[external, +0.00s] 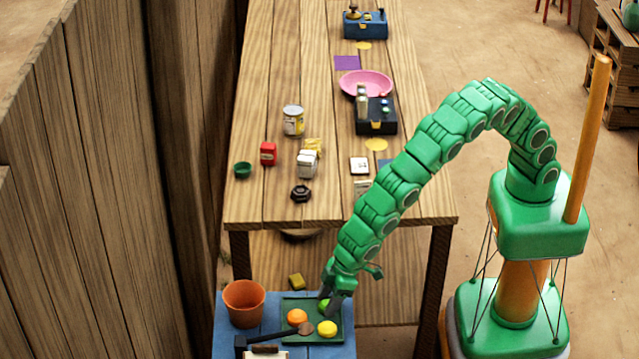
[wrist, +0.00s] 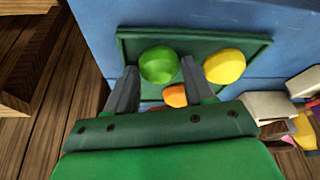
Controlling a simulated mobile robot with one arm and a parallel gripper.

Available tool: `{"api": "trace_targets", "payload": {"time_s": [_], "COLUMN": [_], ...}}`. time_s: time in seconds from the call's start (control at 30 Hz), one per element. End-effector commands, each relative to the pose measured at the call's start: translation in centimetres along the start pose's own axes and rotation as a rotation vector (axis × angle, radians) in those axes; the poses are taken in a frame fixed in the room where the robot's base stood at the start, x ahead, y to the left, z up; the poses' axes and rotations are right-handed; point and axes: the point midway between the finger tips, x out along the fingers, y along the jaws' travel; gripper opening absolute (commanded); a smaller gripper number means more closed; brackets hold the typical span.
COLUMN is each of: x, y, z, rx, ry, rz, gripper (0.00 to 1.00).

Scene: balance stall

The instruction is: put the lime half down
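The lime half (wrist: 158,65) is a rounded green piece. In the wrist view it lies between the tips of my gripper's two grey fingers (wrist: 160,64), with the dark green tray (wrist: 225,42) behind it. In the external view the lime half (external: 323,304) shows low at the tray (external: 336,312), beside my gripper (external: 334,301), which points down and partly hides it. The fingers are apart, one on each side of the lime half. I cannot tell whether they press on it, or whether its underside touches the tray.
A yellow half (external: 327,328) and an orange half (external: 297,316) are close by in the tray. A terracotta pot (external: 243,304) and a dark-handled hammer-like tool (external: 270,340) are on the blue stand (external: 228,333). The long wooden table (external: 270,210) stands beyond, with tins and boxes.

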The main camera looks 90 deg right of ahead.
Motion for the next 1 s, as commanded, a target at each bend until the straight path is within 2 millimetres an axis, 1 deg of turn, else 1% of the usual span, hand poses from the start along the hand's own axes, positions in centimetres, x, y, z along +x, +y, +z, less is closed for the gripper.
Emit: {"api": "trace_targets", "payload": {"time_s": [0.03, 0.2, 0.23, 0.27, 0.47, 0.57, 0.77, 1.0], "x": [0.0, 0.0, 0.0, 0.0, -0.1, -0.5, -2.9, -5.3], "y": [0.0, 0.0, 0.0, 0.0, 0.0, 0.0, -0.1, 0.5], "z": [0.0, 0.0, 0.0, 0.0, 0.0, -0.3, -1.3, -0.4], "rx": [0.0, 0.0, 0.0, 0.0, 0.0, 0.0, 0.001, 0.0], "ry": [0.0, 0.0, 0.0, 0.0, 0.0, 0.002, 0.005, -0.001], "rz": [0.0, 0.0, 0.0, 0.0, 0.0, -0.001, -0.002, 0.0], "gripper": [0.45, 0.19, 0.17, 0.13, 0.13, 0.13, 0.13, 0.13]}}
